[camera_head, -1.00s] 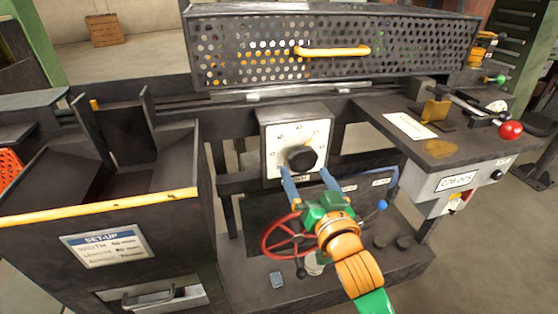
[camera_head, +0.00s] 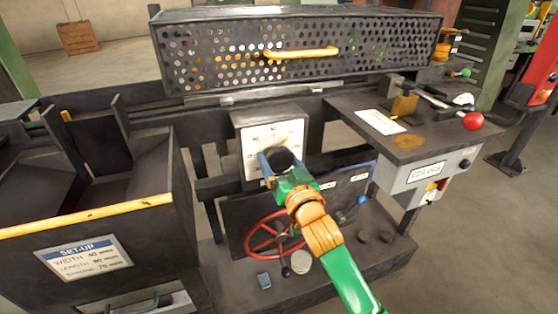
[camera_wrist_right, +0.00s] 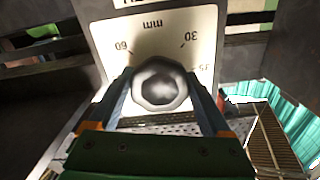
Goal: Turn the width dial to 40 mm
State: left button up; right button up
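The width dial (camera_head: 272,150) is a white plate with printed marks and a dark knob (camera_head: 281,159) at its centre. In the right wrist view the knob (camera_wrist_right: 160,84) is seen end-on, and "mm" and a few numbers show upside down on the plate (camera_wrist_right: 150,35). I cannot make out a pointer or the set value. My right gripper (camera_head: 281,164) is at the dial with one finger on each side of the knob. In the right wrist view its fingers (camera_wrist_right: 161,92) look spread around the knob; firm contact is not clear. My left gripper is not in view.
A set-up card (camera_head: 84,257) at left reads width 40 mm. A red handwheel (camera_head: 265,236) sits below the dial. A perforated guard with a yellow handle (camera_head: 302,52) is above. A side bench with a red-knobbed lever (camera_head: 473,121) stands at right.

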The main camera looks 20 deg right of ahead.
jog(key=shift+r+n+p, duration=0.15)
jog(key=shift+n+p, duration=1.1)
jog(key=shift+n, duration=0.25)
jog(key=n+p, duration=0.2)
jog(key=n, duration=0.2)
jog(key=shift+n+p, duration=0.3)
jog(key=n+p, duration=0.2)
jog(key=n, duration=0.3)
jog(key=shift+d, duration=0.1)
jog(key=n+p, duration=0.1)
jog(key=n, duration=0.4)
jog(key=o, duration=1.2)
jog(key=shift+c, duration=0.2)
jog(key=s, duration=0.7)
jog(key=shift+d, duration=0.15)
